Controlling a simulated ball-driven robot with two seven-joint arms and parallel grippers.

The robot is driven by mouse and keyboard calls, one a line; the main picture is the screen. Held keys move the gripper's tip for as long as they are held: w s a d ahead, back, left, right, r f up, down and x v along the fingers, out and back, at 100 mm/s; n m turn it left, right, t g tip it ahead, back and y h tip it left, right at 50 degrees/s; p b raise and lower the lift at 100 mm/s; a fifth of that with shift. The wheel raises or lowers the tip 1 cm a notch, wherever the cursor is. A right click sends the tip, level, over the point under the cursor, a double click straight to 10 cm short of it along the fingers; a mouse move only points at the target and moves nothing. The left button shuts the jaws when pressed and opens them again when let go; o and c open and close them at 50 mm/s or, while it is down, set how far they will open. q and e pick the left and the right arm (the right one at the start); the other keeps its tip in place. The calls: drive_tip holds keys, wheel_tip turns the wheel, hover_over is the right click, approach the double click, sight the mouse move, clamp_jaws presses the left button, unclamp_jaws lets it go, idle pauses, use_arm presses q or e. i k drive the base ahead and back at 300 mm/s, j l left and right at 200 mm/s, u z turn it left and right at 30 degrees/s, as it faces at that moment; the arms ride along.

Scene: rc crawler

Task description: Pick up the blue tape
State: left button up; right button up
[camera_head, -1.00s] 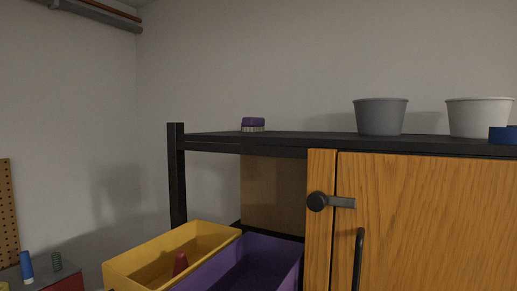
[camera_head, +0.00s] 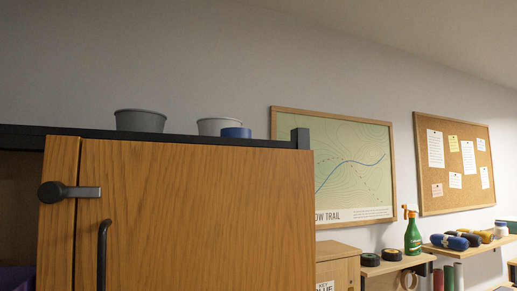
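The blue tape (camera_head: 235,132) is a short, blue, round roll. It sits on the black top shelf of the wooden cabinet, near the front edge, in front of a white bowl (camera_head: 212,125) and partly covering it. Neither of my grippers shows in the head view.
A grey bowl (camera_head: 140,121) stands on the same shelf (camera_head: 180,139) to the left of the tape. The cabinet's wooden door (camera_head: 200,215) is shut, with a latch (camera_head: 68,191) at its left. At the right, a green spray bottle (camera_head: 412,236) and black rolls stand lower down.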

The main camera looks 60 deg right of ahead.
sight(231, 131)
drive_tip(key=l+z, duration=0.1)
drive_tip(key=z, duration=0.35)
drive_tip(key=i+l+z, duration=0.1)
drive_tip(key=z, duration=0.4)
drive_tip(key=i+z, duration=0.15)
drive_tip(key=z, duration=0.3)
drive_tip(key=i+z, duration=0.1)
drive_tip(key=z, duration=0.4)
